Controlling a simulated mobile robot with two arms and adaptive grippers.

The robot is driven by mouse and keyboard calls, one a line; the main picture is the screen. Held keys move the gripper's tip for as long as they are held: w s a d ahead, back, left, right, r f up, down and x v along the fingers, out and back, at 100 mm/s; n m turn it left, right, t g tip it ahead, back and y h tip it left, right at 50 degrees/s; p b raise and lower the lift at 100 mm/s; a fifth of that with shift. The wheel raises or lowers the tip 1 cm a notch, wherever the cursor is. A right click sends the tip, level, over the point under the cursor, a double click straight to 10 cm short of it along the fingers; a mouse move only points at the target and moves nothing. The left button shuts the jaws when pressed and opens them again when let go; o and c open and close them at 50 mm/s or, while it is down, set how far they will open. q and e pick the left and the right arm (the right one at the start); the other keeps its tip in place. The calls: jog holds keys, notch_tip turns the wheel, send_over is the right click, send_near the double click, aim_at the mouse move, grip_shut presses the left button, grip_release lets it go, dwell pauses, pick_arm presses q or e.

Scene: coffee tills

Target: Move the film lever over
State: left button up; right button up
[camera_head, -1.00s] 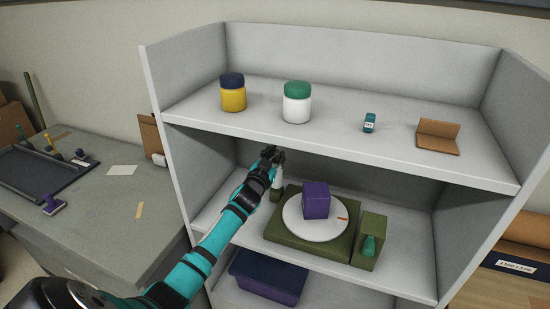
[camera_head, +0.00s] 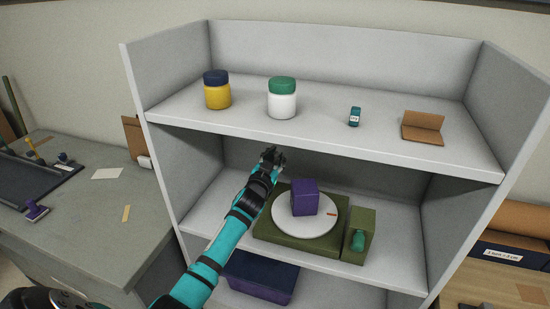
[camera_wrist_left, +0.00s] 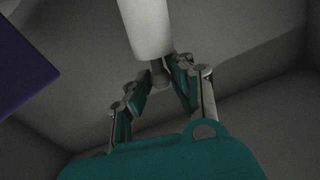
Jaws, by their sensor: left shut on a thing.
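My left gripper (camera_head: 272,155) reaches into the middle shelf bay, at the left rear of an olive base (camera_head: 268,232) with a white round disc (camera_head: 320,227). A purple block (camera_head: 304,198) stands on the disc. In the left wrist view, my left gripper (camera_wrist_left: 166,84) has its fingers closed around the grey end of a white rod, which I take for the film lever (camera_wrist_left: 146,28). The lever is hidden behind my gripper and arm in the head view. The purple block (camera_wrist_left: 20,65) shows at the wrist view's left edge. My right gripper is out of view.
An olive box with a green knob (camera_head: 358,240) stands right of the disc. The upper shelf (camera_head: 320,133) above my gripper holds a yellow jar (camera_head: 217,95), a white jar (camera_head: 282,104) and small items. A dark bin (camera_head: 262,278) sits below.

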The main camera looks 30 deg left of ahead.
pick_arm(q)
jog(key=shift+d+f, duration=0.1)
jog(key=shift+f, duration=0.1)
jog(key=shift+w+d+f+b, duration=0.1)
jog(key=shift+d+f+b, duration=0.15)
jog(key=shift+d, duration=0.2)
jog(key=shift+w+d+f+b, duration=0.15)
jog(key=shift+d+b, duration=0.1)
jog(key=shift+d, duration=0.15)
jog(key=shift+s, duration=0.1)
jog(key=o, duration=0.9)
jog(key=shift+r, duration=0.15)
jog(key=shift+o, duration=0.2)
